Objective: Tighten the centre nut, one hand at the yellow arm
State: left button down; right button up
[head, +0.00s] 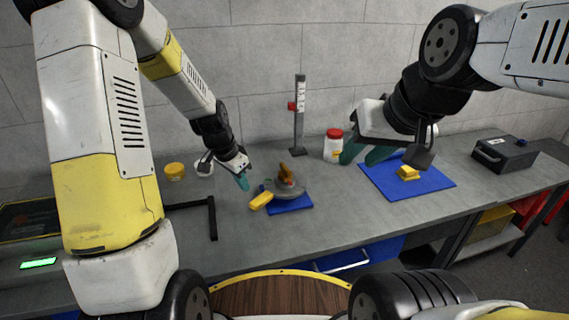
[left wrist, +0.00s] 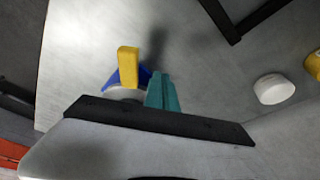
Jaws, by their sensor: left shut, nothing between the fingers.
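An orange-brown piece (head: 286,174) stands at the disc's centre; I cannot make out the nut itself. My left gripper (head: 243,183) is shut and empty, above and left of the disc, apart from the yellow arm. In the left wrist view its teal fingers (left wrist: 163,92) are together beside the yellow arm (left wrist: 128,66), with the disc mostly hidden. My right gripper (head: 364,156) is open and empty, right of the hub.
A red-lidded jar (head: 333,147) and a stand with a scale (head: 299,118) are behind the hub. A larger blue mat (head: 437,184) with a yellow block (head: 408,173) lies right. A black bracket (head: 212,219) lies left, and a dark case (head: 504,154) stands far right.

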aim_at(246, 211)
pick_arm(q)
jog(key=shift+f, duration=0.1)
dwell(0.5)
jog(key=shift+f, duration=4.05)
jog(key=shift+r, duration=0.1)
jog(key=shift+r, duration=0.85)
jog(key=shift+s+d, duration=0.75)
jog(key=shift+d, duration=0.2)
